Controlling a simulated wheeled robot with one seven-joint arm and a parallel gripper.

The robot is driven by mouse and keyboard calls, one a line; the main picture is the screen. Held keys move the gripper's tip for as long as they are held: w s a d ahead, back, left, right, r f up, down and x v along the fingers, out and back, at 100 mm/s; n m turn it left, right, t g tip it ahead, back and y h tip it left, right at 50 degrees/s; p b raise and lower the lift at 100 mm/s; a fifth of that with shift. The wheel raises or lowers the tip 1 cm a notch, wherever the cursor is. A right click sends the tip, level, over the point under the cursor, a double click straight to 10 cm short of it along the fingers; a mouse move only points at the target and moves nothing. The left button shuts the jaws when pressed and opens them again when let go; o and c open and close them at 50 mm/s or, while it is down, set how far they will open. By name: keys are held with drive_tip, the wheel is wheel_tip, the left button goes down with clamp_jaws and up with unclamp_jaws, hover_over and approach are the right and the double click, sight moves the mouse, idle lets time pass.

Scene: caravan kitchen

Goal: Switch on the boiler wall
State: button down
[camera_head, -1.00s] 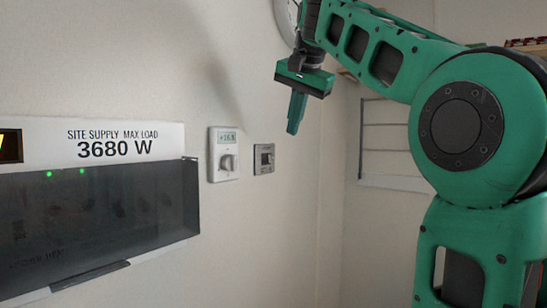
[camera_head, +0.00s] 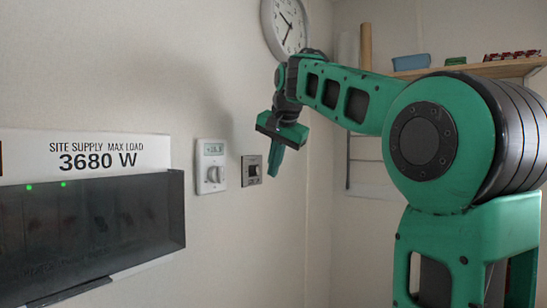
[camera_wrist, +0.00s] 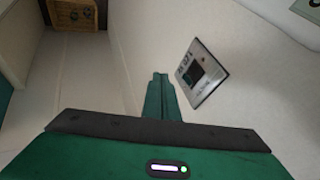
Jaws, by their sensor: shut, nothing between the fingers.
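The boiler wall switch looks to be the small grey square plate (camera_head: 251,170) with a dark rocker, on the wall right of the thermostat. In the wrist view the plate (camera_wrist: 203,75) shows tilted, with a dark rocker in its middle and lettering too small to read. My gripper (camera_head: 275,174) is shut and empty, its green fingers pointing down just right of the plate in the head view. In the wrist view my gripper (camera_wrist: 160,78) sits left of the plate, apart from it. Which way the rocker is set I cannot tell.
A white thermostat (camera_head: 211,168) with a dial and display is left of the plate. A dark panel box (camera_head: 95,225) under a "3680 W" sign is further left. A clock (camera_head: 285,28) hangs above; a shelf (camera_head: 480,70) and a rack are at right.

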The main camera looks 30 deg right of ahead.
sight(259, 172)
drive_tip(key=shift+w+a, duration=0.4)
drive_tip(key=shift+w, duration=0.45)
drive_tip(key=shift+w+a, duration=0.4)
drive_tip(key=shift+w, duration=0.4)
drive_tip(key=shift+f, duration=0.1)
drive_tip(key=shift+w, duration=0.15)
drive_tip(key=shift+a+r, duration=0.1)
drive_tip(key=shift+r, duration=0.8)
